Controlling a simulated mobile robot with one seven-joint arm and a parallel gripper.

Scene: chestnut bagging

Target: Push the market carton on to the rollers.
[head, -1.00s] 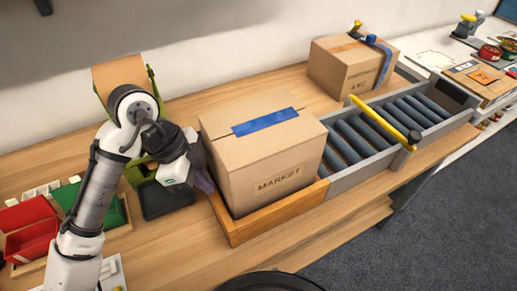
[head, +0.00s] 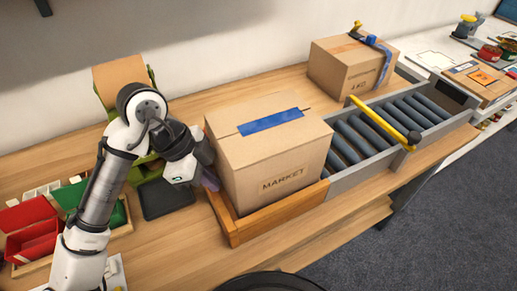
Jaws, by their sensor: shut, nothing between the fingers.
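The market carton (head: 275,183) is a closed brown box with blue tape on top and MARKET printed on its front. It sits in a wooden tray (head: 240,231) with its right end close to the roller conveyor (head: 352,140). The rollers are dark and lie between grey side rails, with a yellow bar (head: 380,119) across them. My gripper (head: 209,180) is at the carton's left side, low down, shut and empty. Its fingertips are partly hidden, and it seems to touch the carton's left face.
Another carton (head: 343,70) with a tape dispenser on it stands behind the rollers. Red bins (head: 30,232) and green bins, a dark flat pad (head: 167,199) and a green stand with a brown box (head: 120,75) are at the left. A grey end stop (head: 456,96) closes the rollers' far end.

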